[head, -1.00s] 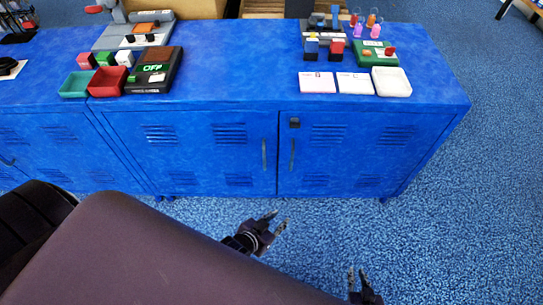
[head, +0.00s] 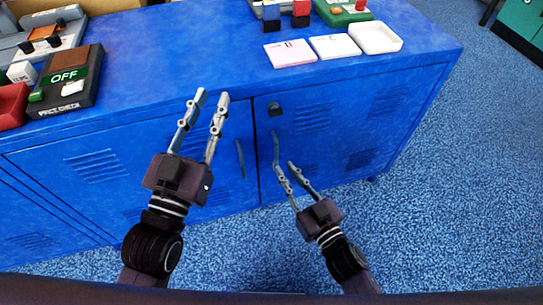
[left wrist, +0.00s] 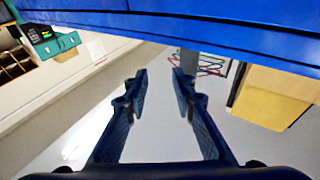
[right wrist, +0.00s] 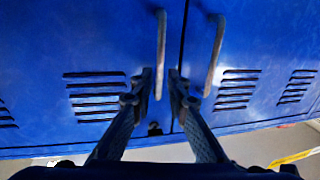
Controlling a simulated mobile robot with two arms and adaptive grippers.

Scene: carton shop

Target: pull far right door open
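The far right door (head: 340,115) of the blue cabinet is shut, with a black lock (head: 275,108) near its top left corner. Its grey upright handle (head: 276,148) sits beside the seam; it also shows in the right wrist view (right wrist: 161,40), which looks upside down. My right gripper (head: 285,168) is open at the handle's lower end. In the right wrist view the handle lines up between its fingertips; contact cannot be told. My left gripper (head: 212,96) is open and empty, raised in front of the cabinet's top edge and the neighbouring door.
The neighbouring door's handle (head: 240,158) is close to the left. Cards, a white tray (head: 375,37) and a price check device (head: 67,80) stand on the cabinet top (head: 180,60). Blue carpet (head: 440,190) is clear at the right.

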